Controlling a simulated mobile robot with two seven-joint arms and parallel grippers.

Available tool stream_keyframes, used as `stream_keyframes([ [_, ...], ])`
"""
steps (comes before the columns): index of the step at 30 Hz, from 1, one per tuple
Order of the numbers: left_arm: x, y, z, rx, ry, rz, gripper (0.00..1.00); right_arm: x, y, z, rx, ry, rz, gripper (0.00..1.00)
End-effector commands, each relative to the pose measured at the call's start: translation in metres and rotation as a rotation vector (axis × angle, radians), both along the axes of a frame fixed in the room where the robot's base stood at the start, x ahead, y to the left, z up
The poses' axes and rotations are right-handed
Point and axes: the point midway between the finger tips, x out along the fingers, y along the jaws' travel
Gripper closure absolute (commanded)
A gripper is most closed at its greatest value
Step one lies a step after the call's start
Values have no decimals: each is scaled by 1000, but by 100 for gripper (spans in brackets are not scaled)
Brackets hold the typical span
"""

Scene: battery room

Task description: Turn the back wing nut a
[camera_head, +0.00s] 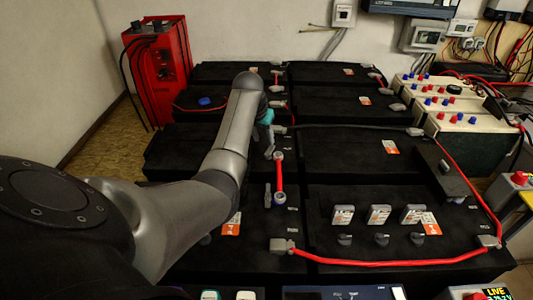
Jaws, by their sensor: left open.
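My left arm reaches in from the left over the black batteries, and its left gripper (270,147) is open above the middle of the bank. A wing nut is too small to make out for certain. My right gripper is not in view.
A red cable (390,263) runs along the front right battery (345,225). Grey handled pieces and white-orange labels sit on that battery. A red unit (160,70) stands at the back left. Cream boxes with red and blue terminals (440,105) stand at the right.

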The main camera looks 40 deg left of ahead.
Motion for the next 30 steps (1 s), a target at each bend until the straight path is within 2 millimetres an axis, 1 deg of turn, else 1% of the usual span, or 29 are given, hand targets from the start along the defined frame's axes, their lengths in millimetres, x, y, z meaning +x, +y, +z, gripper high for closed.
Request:
stream_keyframes([
  [1, 3, 1, -11, -2, 2, 0, 55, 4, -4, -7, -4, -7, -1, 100],
  [3, 7, 2, -22, -2, 2, 0, 55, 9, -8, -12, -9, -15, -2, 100],
  [9, 18, 6, -49, 0, 1, 0, 55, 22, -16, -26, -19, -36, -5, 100],
  [11, 21, 8, -55, 1, 0, 0, 55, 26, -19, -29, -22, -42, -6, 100],
  [12, 22, 8, -58, 1, 0, -1, 55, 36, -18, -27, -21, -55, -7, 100],
  [13, 23, 8, -60, 1, 1, -1, 55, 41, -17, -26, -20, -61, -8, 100],
  [15, 25, 9, -64, 2, -1, -1, 55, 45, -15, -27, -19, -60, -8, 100],
  [21, 27, 10, -71, 2, 1, -1, 55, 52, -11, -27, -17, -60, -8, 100],
  [30, 28, 10, -70, 2, -1, -1, 55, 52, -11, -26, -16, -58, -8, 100],
])
